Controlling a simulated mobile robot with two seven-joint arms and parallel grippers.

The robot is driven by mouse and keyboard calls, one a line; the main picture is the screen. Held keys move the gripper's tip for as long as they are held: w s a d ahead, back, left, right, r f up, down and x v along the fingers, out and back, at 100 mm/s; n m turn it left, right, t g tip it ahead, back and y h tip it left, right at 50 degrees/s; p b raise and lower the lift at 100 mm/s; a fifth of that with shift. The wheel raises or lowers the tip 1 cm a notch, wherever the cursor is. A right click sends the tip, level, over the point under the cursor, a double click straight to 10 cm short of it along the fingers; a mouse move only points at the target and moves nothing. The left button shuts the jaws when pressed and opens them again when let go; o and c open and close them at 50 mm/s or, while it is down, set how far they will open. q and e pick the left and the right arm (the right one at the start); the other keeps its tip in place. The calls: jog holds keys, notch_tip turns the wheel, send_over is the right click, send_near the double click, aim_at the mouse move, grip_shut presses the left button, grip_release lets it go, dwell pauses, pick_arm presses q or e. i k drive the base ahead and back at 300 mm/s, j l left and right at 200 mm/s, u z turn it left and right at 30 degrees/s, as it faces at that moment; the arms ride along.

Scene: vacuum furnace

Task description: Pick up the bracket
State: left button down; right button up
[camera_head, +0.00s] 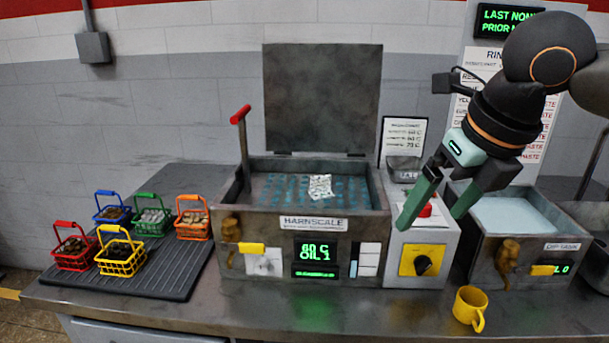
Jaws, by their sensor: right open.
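I cannot tell for certain which thing is the bracket. A small pale, mottled piece (320,186) lies in the open tank labelled HARNSCALE (232,205), over its blue-green bottom. A small grey object (404,168) sits at the back of the control box, below a white sign. My right gripper (431,218) comes down from the upper right. Its two green fingers are apart with nothing between them, in front of the control box (436,270) with its red button and yellow switch plate. My left gripper is not in view.
Several coloured wire baskets (121,265) with small parts stand on a dark ribbed mat (180,288) at left. The tank's lid (322,98) stands open, with a red-handled lever (241,115) beside it. A second tank (512,215) and a yellow mug (468,305) are at right.

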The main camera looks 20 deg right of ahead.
aim_at(320, 185)
jog(key=i, duration=0.95)
